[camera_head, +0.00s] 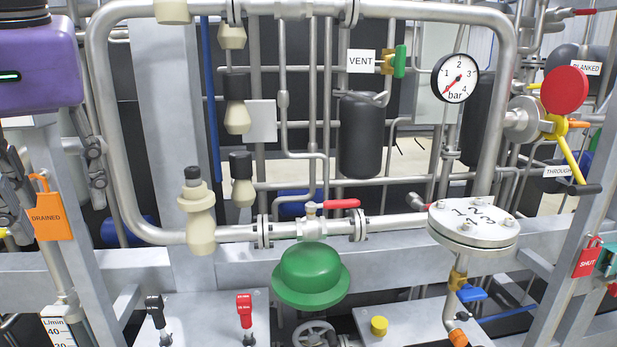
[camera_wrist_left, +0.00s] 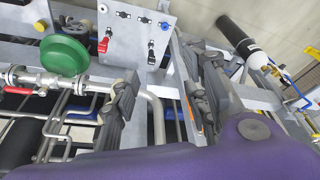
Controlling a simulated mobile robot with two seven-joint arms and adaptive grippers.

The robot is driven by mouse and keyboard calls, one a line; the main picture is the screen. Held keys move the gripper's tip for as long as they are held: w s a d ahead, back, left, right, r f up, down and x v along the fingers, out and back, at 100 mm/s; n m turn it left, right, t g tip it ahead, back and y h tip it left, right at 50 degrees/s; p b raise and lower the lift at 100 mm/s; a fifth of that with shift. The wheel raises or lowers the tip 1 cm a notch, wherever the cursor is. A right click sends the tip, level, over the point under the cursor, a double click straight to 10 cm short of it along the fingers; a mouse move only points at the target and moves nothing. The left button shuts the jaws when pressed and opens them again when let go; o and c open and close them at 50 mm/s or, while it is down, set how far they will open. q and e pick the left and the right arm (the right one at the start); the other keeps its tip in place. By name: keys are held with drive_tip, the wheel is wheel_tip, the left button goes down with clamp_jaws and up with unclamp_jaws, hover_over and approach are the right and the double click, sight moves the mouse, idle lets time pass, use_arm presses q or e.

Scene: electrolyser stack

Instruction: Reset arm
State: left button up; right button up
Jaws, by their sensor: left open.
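My left gripper (camera_head: 58,205) hangs at the left edge of the head view, below the purple wrist (camera_head: 38,65). Its two dark fingers are spread apart with nothing held between them. An orange DRAINED tag (camera_head: 47,215) shows between and behind the fingers. In the left wrist view the open gripper (camera_wrist_left: 163,95) is in front of the pipework, with the purple wrist housing along the bottom. I cannot tell how far the fingers are from the pipes behind. My right gripper is in neither view.
Pipes and steel frame fill the scene. A red-handled valve (camera_head: 340,204) sits above a green dome (camera_head: 311,273). A pressure gauge (camera_head: 455,78), a round flange (camera_head: 473,224) and a yellow-handled valve (camera_head: 568,150) stand right. A panel with switches (camera_wrist_left: 137,32) shows in the wrist view.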

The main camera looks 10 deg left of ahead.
use_arm(q)
drive_tip(key=w+d+f+n+h+p, duration=0.2)
drive_tip(key=d+f+n+h, duration=0.1)
drive_tip(key=f+n+h, duration=0.45)
drive_tip(key=w+d+f+n+h+p, duration=0.1)
drive_tip(key=w+d+f+n+h, duration=0.15)
drive_tip(key=f+n+h, duration=0.45)
drive_tip(key=a+f+n+t+y+p, duration=0.2)
drive_tip(key=a+f+n+t, duration=0.3)
drive_tip(key=f+n, duration=0.55)
drive_tip(key=a+f+n+t+y+p, duration=0.1)
drive_tip(key=a+f+n+t+y, duration=0.15)
drive_tip(key=f+n+t, duration=0.85)
drive_tip(key=s+f+n+g+y+p, duration=0.2)
drive_tip(key=s+f+n+g+y, duration=0.35)
drive_tip(key=s+f+n, duration=0.85)
drive_tip(key=s+d+f+n+g+y+p, duration=0.1)
drive_tip(key=s+d+f+n+g, duration=0.3)
drive_tip(key=s+d+f+n, duration=0.5)
drive_tip(key=d+n+y, duration=0.1)
drive_tip(key=n, duration=0.3)
drive_tip(key=shift+s+d+f, duration=0.2)
drive_tip(key=shift+s+d, duration=0.05)
drive_tip(key=shift+d, duration=0.1)
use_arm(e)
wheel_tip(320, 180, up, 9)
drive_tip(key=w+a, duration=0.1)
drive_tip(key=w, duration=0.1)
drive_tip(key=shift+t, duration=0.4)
